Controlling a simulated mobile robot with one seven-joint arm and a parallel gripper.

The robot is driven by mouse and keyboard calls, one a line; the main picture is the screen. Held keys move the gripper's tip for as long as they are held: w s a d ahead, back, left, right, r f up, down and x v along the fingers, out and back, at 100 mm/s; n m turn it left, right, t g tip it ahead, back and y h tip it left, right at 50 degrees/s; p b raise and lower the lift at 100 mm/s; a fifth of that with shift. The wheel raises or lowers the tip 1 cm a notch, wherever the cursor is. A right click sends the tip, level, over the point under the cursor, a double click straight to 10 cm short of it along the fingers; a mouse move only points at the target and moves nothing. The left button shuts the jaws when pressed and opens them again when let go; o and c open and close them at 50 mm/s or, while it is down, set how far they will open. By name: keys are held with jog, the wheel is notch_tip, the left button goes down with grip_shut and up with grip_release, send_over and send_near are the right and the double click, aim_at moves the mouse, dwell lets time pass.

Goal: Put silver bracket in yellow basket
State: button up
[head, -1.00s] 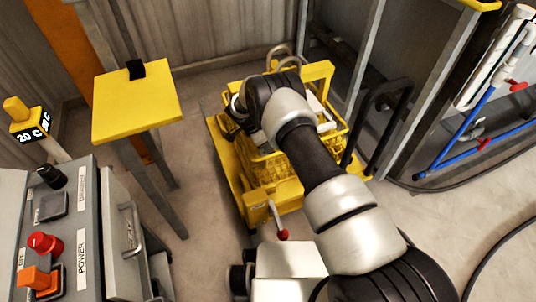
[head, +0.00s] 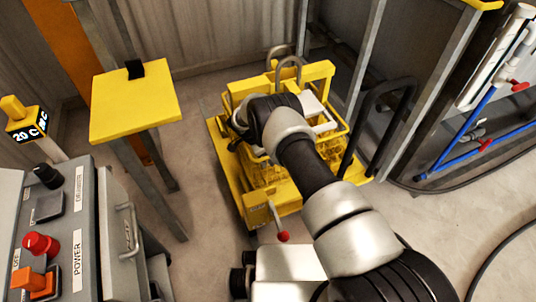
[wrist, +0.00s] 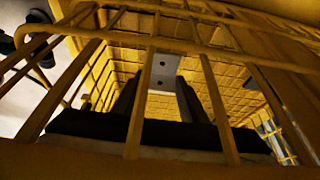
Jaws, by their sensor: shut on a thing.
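The yellow basket (head: 262,176) stands on a yellow cart, and my wrist is over it in the head view. The arm hides my fingers and the bracket there. In the wrist view, yellow basket bars (wrist: 210,105) cross close in front of the camera. Beyond them my gripper (wrist: 160,92) has its two dark fingers on either side of the silver bracket (wrist: 163,62), a pale plate with small dark holes. The gripper is shut on it, and it is inside the basket's outline with yellow mesh behind. Whether it touches the basket floor I cannot tell.
The yellow cart (head: 262,207) has a red-knobbed lever at its front. A yellow-topped stand (head: 133,108) is to the left, with a control panel (head: 75,240) below it. A black rail (head: 385,115) and grey frame posts stand close on the right.

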jog(key=o, duration=1.1)
jog(key=shift+c, duration=0.2)
jog(key=shift+r, duration=0.1)
jog(key=shift+r, duration=0.35)
jog(key=p+v, duration=0.3)
jog(key=v, duration=0.9)
jog(key=s+d+r+n, duration=0.2)
jog(key=d+r, duration=0.1)
jog(key=r, duration=0.6)
jog(key=s+d+r+n+y, duration=0.1)
jog(key=s+d+r, duration=0.2)
jog(key=r, duration=0.6)
jog(key=s+d+r+n, duration=0.2)
jog(key=d+r, duration=0.2)
jog(key=r, duration=0.6)
jog(key=s+d+r+n+t+y, duration=0.15)
jog(key=s+d+r+n, duration=0.35)
jog(key=s+r, duration=0.9)
jog(key=s+d+r+n+t, duration=0.1)
jog(key=s, duration=0.5)
jog(key=s+d+r+n+t+y, duration=0.1)
jog(key=s+d+r+n, duration=0.1)
jog(key=s, duration=0.5)
jog(key=shift+d, duration=0.2)
